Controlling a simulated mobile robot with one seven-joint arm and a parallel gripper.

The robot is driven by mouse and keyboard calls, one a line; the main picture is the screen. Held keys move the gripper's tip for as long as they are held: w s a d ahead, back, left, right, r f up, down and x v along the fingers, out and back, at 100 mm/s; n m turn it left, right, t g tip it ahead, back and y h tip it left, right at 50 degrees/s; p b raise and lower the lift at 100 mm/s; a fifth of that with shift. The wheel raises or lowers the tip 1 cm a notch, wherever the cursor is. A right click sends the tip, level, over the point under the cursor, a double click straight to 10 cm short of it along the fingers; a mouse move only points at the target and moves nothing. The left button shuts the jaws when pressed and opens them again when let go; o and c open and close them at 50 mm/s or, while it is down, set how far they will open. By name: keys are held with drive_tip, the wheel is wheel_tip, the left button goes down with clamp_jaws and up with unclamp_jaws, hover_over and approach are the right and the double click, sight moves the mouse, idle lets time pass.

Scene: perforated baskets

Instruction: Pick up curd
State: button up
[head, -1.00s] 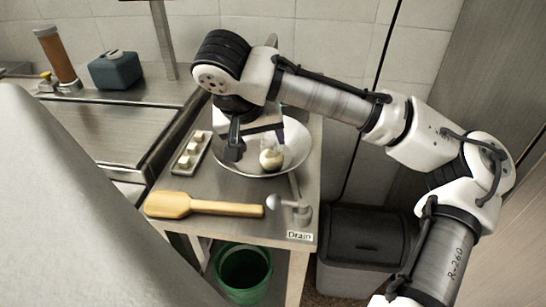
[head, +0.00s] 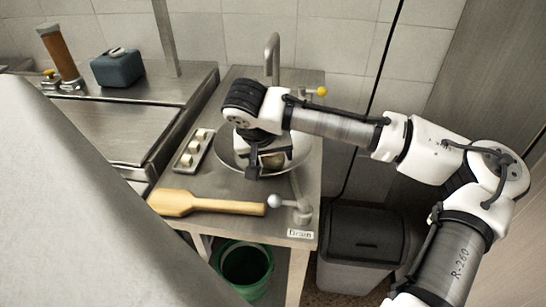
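A pale, roundish lump that looks like the curd (head: 272,159) sits in the round metal basin (head: 226,158) set in the steel counter. My gripper (head: 270,164) is low over the basin, pointing down. Its two dark fingers are apart, one to the left and one to the right of the lump in the head view. The white gripper body hides the lump's top and much of the basin. I cannot tell whether the fingers touch the lump.
A tray (head: 184,166) with several small pale cubes lies left of the basin. A wooden paddle (head: 208,204) and a metal drain lever (head: 288,203) are in front. A faucet (head: 272,52) stands behind. A green bucket (head: 245,265) and grey bin (head: 362,235) stand below.

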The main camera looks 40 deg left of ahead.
drive_tip(key=c, duration=0.7)
drive_tip(key=shift+c, duration=0.2)
